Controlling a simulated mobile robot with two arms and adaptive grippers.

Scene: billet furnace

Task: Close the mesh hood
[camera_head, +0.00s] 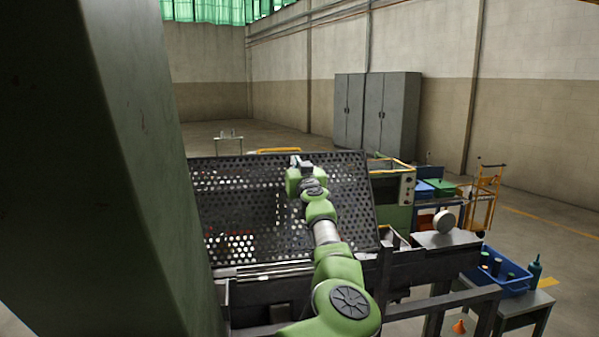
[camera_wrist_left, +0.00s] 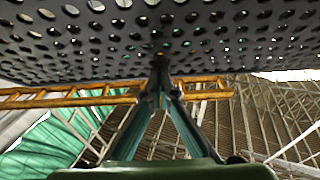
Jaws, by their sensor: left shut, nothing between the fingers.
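The mesh hood (camera_head: 240,195) is a dark perforated panel, standing raised and tilted above the machine frame in the head view. In the left wrist view the mesh (camera_wrist_left: 90,35) fills the upper part of the picture. My left gripper (camera_head: 297,160) is at the hood's top edge, slightly right of its middle. Its fingers (camera_wrist_left: 160,64) are shut together and empty, with the tips close to the mesh. I cannot tell whether they touch it. My left arm covers part of the hood's right half. My right gripper is not in view.
A large dark green column (camera_head: 95,170) blocks the left side. Right of the hood stand a grey bench with a round disc (camera_head: 444,222), a blue crate (camera_head: 510,277) and an orange trolley (camera_head: 485,190). Grey cabinets (camera_head: 377,108) stand at the back wall. The floor behind is open.

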